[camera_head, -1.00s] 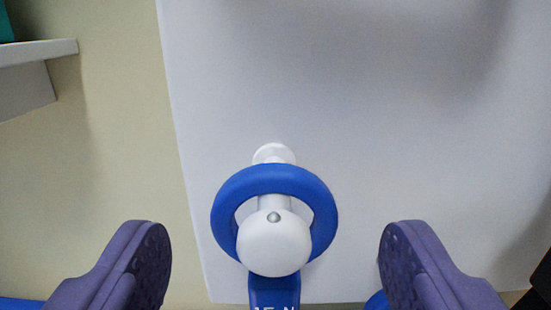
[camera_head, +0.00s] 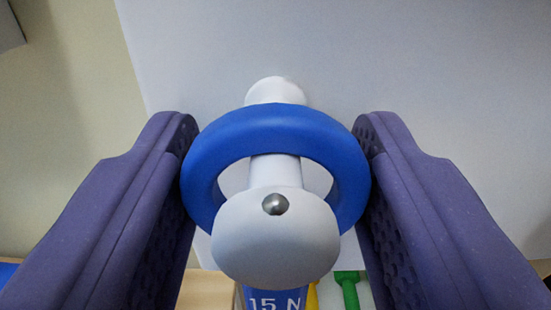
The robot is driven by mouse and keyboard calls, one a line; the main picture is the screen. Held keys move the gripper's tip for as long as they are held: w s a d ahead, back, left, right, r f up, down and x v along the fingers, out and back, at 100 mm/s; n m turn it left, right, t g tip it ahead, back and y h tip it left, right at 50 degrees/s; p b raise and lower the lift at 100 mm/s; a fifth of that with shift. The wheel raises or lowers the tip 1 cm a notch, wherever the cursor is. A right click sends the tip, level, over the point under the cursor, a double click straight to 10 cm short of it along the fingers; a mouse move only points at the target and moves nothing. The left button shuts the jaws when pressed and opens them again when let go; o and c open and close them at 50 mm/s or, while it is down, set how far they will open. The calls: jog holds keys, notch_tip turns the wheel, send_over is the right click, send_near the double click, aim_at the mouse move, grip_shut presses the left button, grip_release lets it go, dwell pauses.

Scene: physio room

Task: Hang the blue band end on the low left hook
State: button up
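The blue band end is a ring (camera_head: 275,128) in the middle of the view. It hangs around the shaft of a white hook (camera_head: 275,235), between the hook's wide front knob and its base at the white panel. My gripper (camera_head: 275,140) has one purple finger on each side of the ring, and both inner pads appear to press on its sides. Below the knob, part of the blue band (camera_head: 270,299) shows with "15 N" printed on it. The knob hides the bottom of the ring and the top of the band.
The white panel (camera_head: 420,60) fills the background, with a beige wall (camera_head: 70,120) to its left. A shelf corner (camera_head: 8,25) shows at the upper left. Green (camera_head: 347,289) and yellow (camera_head: 312,297) things are low behind the hook.

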aim_at(276, 270)
grip_shut()
jog(key=shift+r, duration=0.1)
jog(key=shift+r, duration=0.4)
jog(key=shift+s, duration=0.1)
dwell(0.5)
jog(key=shift+s+b, duration=0.75)
jog(key=shift+s, duration=1.4)
jog(key=shift+s, duration=1.55)
